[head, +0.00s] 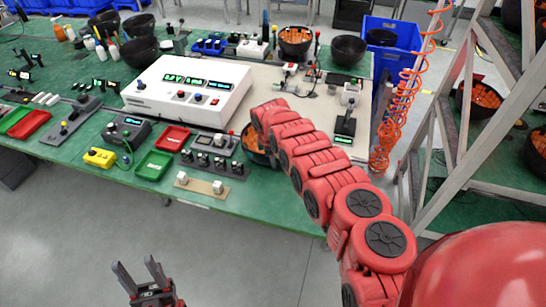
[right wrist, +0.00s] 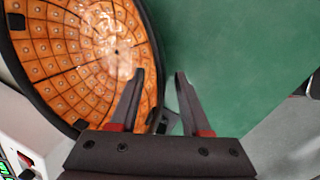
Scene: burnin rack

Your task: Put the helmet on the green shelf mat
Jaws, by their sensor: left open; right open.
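The helmet (head: 257,152) is a dark shell with orange padding, lying open side up at the green bench's front edge. My right arm hides much of it in the head view. In the right wrist view the helmet (right wrist: 75,60) fills the upper left. My right gripper (right wrist: 160,74) is open at its rim, one finger over the padding side and the other over green surface; contact cannot be told. My left gripper (head: 134,263) is open and empty over the floor, in front of the bench. Green shelf matting (head: 510,165) shows on the rack at the right, partly behind its frame.
The bench (head: 262,195) holds a white console (head: 187,90), red and green trays, and small control boxes. Other dark helmets stand at its back and on the rack (head: 453,110). An orange coiled hose (head: 400,100) hangs between bench and rack. Floor in front is clear.

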